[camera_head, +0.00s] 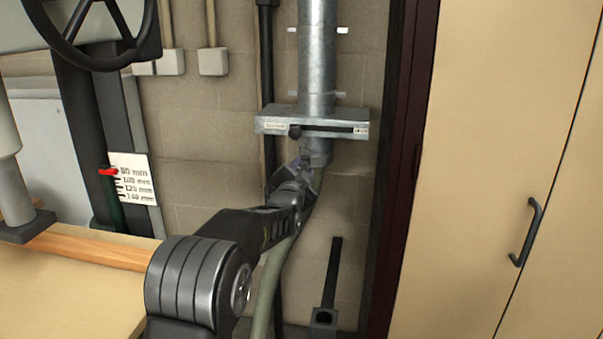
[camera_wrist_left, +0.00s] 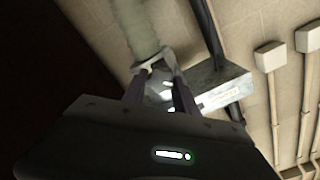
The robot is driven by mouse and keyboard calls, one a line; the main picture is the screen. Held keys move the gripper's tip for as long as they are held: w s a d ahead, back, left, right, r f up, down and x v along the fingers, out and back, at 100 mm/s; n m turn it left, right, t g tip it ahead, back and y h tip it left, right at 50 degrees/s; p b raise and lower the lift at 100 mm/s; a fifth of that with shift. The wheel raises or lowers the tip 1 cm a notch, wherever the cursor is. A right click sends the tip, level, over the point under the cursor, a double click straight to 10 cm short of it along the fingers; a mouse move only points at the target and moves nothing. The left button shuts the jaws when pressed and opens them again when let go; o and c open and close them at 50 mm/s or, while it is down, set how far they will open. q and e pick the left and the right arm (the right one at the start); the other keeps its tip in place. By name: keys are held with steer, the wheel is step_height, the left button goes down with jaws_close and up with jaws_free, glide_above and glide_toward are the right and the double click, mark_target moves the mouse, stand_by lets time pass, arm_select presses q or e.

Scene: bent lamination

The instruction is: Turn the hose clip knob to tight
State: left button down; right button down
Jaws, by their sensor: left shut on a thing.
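A grey-green hose (camera_head: 268,287) rises along the wall to the lower end of the metal duct (camera_head: 318,60). My left gripper (camera_head: 298,166) is at that joint, just below the grey gate box (camera_head: 345,118). In the left wrist view, the two fingers (camera_wrist_left: 160,78) close in on a small pale part, which looks like the hose clip knob, at the end of the hose (camera_wrist_left: 135,28). The gripper is shut on it. The fingers hide most of the knob, so its turn position cannot be read. My right gripper is not in view.
A dark pipe (camera_head: 267,70) runs down the wall on the left. A beige cabinet (camera_head: 480,150) with a black handle (camera_head: 527,232) stands right. A wooden-topped bench (camera_head: 60,285) is at lower left.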

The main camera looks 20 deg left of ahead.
arm_select(q)
steer(key=m+b, duration=0.1)
steer(key=m, duration=0.3)
steer(key=m+b, duration=0.2)
steer(key=m, duration=0.3)
steer(key=shift+d+f, duration=0.1)
steer(key=shift+f, duration=0.1)
steer(key=shift+m, duration=0.3)
steer(key=c, duration=1)
jaws_free()
steer(key=shift+o, duration=0.2)
